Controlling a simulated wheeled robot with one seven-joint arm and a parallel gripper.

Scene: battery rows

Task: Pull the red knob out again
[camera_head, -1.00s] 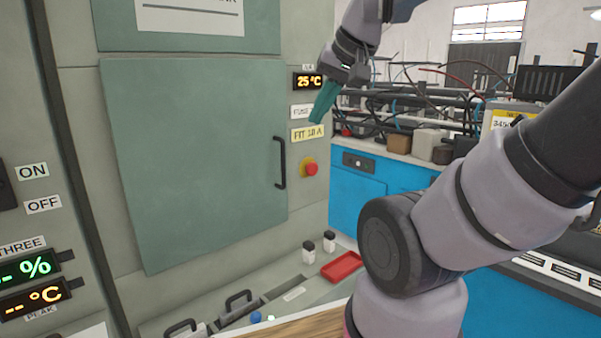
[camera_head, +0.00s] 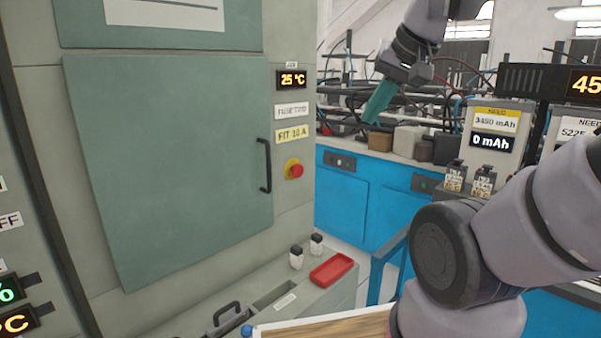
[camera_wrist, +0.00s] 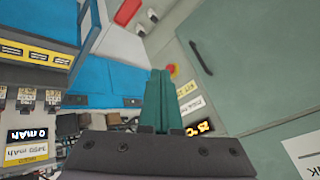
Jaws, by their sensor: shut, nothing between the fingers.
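The red knob (camera_head: 297,171) sits on a yellow base on the grey cabinet's right-hand strip, below the yellow "FIT 10 A" label (camera_head: 293,134). It also shows in the wrist view (camera_wrist: 171,69), partly hidden behind my gripper's fingers. My gripper (camera_head: 372,117) has teal fingers, shut and empty, pointing down and left. It is up and to the right of the knob in the head view, apart from it. In the wrist view the shut fingers (camera_wrist: 158,75) lie together at the middle.
A green cabinet door (camera_head: 170,160) with a dark handle (camera_head: 265,166) is left of the knob. Below are a red tray (camera_head: 331,269) and two small dark-capped fuses (camera_head: 297,257). Blue cabinets (camera_head: 345,195) and a charger (camera_head: 496,125) reading 0 mAh stand to the right.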

